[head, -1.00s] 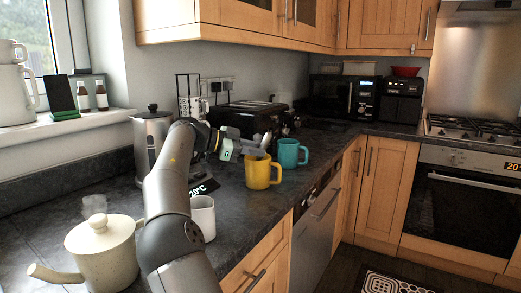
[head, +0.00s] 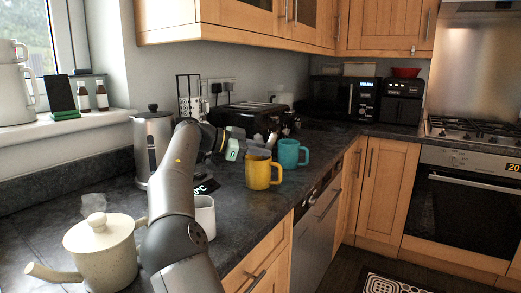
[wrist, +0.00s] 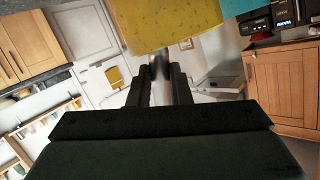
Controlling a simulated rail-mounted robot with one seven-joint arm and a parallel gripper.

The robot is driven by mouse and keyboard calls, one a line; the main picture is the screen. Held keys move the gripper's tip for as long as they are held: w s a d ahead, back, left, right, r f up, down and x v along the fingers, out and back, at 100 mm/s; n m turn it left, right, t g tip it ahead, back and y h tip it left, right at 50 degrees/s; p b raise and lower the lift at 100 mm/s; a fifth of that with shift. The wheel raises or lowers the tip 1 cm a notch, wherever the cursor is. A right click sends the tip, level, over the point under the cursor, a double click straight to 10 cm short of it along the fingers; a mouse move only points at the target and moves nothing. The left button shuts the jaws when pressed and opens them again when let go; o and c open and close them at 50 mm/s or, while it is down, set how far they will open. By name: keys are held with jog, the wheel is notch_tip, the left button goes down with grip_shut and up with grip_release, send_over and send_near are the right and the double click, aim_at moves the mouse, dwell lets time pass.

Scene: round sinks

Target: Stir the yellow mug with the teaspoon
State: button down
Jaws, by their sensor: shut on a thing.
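The yellow mug (head: 262,174) stands upright on the dark worktop in the head view. In the wrist view its yellow side (wrist: 170,22) fills the top, just beyond my fingers. My gripper (wrist: 160,88) is shut on a thin grey piece, the teaspoon (wrist: 159,66), of which only a short part shows between the fingers. In the head view my gripper (head: 256,151) is at the mug's rim, on its back left side. The spoon's bowl is hidden, and I cannot tell whether it is inside the mug.
A teal mug (head: 290,153) stands close behind the yellow one. A white mug (head: 203,214) and a pale teapot (head: 102,250) stand beside my arm. A kettle (head: 150,145) and a black toaster (head: 247,117) are at the wall. The worktop right of the white mug is clear.

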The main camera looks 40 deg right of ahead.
jog(key=s+d+r+p, duration=0.1)
jog(key=s+r+p, duration=0.2)
jog(key=r, duration=0.6)
jog(key=shift+s+d+r+p, duration=0.15)
jog(key=shift+s+r+p, duration=0.05)
jog(key=shift+s+p, duration=0.25)
jog(key=shift+r, duration=0.1)
dwell(0.8)
notch_tip(320, 180, up, 5)
jog(key=p, duration=0.4)
jog(key=shift+p, duration=0.3)
jog(key=shift+w, duration=0.1)
dwell(0.6)
